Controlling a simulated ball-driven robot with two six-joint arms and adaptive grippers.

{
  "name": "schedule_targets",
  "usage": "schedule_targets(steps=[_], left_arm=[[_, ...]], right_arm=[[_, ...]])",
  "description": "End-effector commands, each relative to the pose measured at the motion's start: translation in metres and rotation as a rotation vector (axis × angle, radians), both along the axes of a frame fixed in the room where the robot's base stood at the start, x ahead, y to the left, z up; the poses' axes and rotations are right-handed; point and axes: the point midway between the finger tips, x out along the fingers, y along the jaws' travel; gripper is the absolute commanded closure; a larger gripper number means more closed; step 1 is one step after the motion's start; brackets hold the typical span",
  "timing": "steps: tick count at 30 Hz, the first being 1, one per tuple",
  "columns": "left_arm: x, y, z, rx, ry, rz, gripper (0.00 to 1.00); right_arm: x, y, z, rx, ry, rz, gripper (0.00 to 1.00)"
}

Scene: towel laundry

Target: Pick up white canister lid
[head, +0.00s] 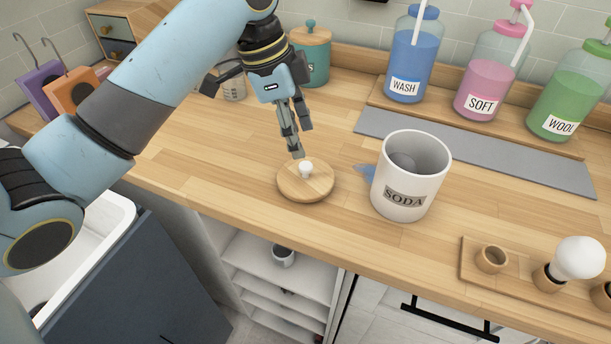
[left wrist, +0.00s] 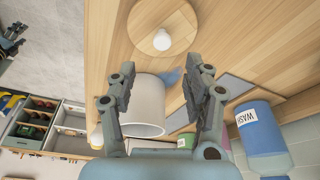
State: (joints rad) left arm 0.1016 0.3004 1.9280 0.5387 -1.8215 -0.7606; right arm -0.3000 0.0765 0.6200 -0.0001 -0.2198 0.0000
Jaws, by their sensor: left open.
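The canister lid (head: 292,187) is a round light-wood disc with a white knob (head: 306,169). It lies flat on the wooden counter, left of the open white canister (head: 404,206) marked SODA. The lid also shows at the top of the left wrist view (left wrist: 148,30), with its knob facing the camera. My left gripper (head: 300,142) is just above and behind the knob in the head view. In the left wrist view its two fingers (left wrist: 160,84) are spread with nothing held between them.
Bottles marked WASH (head: 408,60), SOFT (head: 485,85) and WOOL (head: 565,105) stand on a wooden ledge behind a grey mat (head: 470,150). A teal canister (head: 313,65) stands behind my left gripper. A wooden tray (head: 475,262) is at front right. Counter left of the lid is clear.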

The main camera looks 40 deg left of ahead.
Motion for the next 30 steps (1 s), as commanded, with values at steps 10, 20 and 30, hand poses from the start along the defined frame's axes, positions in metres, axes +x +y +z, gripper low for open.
schedule_targets(steps=[10,20,30], left_arm=[[0.003,-0.004,-0.038,0.001,0.004,0.003,0.49],[0.009,-0.009,-0.073,0.001,-0.002,0.003,0.49],[0.009,-0.008,-0.073,0.002,-0.001,0.003,0.71]], right_arm=[[0.0,0.0,0.005,0.0,-0.001,0.0,0.26],[0.0,-0.003,0.008,-0.004,-0.001,0.002,0.26],[0.0,-0.005,0.008,-0.006,0.0,0.001,0.26]])
